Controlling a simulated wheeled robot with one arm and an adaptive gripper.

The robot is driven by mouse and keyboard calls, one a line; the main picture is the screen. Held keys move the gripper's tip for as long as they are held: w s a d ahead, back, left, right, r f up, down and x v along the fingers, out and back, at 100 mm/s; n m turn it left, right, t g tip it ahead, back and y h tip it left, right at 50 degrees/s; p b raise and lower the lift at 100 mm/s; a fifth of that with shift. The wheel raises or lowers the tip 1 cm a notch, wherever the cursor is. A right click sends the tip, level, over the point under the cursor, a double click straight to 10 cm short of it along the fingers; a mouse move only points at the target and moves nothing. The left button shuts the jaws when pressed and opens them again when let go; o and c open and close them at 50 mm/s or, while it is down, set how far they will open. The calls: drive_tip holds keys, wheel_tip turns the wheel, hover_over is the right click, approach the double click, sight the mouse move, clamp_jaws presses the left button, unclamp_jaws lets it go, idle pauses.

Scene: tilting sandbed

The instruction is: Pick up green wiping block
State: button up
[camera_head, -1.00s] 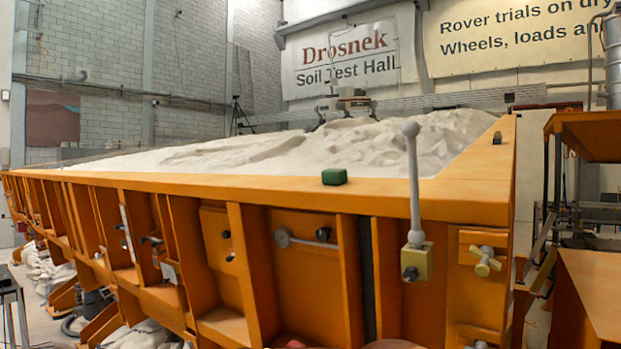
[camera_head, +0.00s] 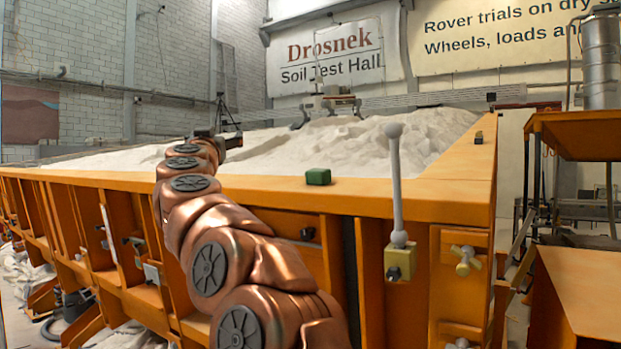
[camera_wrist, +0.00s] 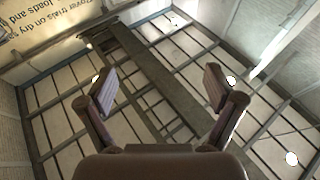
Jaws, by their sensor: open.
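The green wiping block (camera_head: 318,177) is a small dark green block. It lies on the orange front rim (camera_head: 360,196) of the sandbed, left of the upright white lever. My copper arm rises from the bottom of the head view, and its end is over the rim to the left of the block, apart from it. My gripper (camera_wrist: 160,84) shows in the wrist view with its two fingers spread wide and nothing between them. It faces up toward the ceiling, so the block is not in the wrist view.
A white lever (camera_head: 396,190) with ball ends stands in front of the rim, right of the block. Pale sand (camera_head: 350,140) fills the bed behind. A small dark item (camera_head: 479,137) sits on the right rim. An orange stand (camera_head: 580,135) is at the right.

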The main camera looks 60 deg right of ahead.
drive_tip(key=s+d+f+m+g+h, duration=0.25)
drive_tip(key=s+d+m+g, duration=0.25)
drive_tip(key=s+d+g, duration=0.4)
drive_tip(key=m+g+y, duration=0.2)
drive_tip(key=g, duration=0.2)
approach(317, 169)
drive_tip(key=shift+s+d+f, duration=0.15)
drive_tip(key=shift+d, duration=0.4)
drive_tip(key=shift+s+d+f, duration=0.15)
drive_tip(key=shift+d, duration=0.45)
drive_tip(key=shift+d+f+p, duration=0.1)
drive_tip(key=shift+d+p, duration=0.3)
drive_tip(key=shift+d, duration=0.85)
drive_tip(key=shift+w+d+r+p, duration=0.15)
drive_tip(key=shift+d+p, duration=0.2)
drive_tip(key=shift+d, duration=0.55)
drive_tip(key=shift+d+r+p, duration=0.15)
drive_tip(key=shift+d+p, duration=0.15)
drive_tip(key=shift+d, duration=0.6)
drive_tip(key=shift+d+f, duration=0.1)
drive_tip(key=shift+d, duration=0.7)
drive_tip(key=shift+c, duration=0.4)
drive_tip(key=c, duration=1)
drive_tip(key=shift+o, duration=0.2)
drive_tip(key=shift+p, duration=0.3)
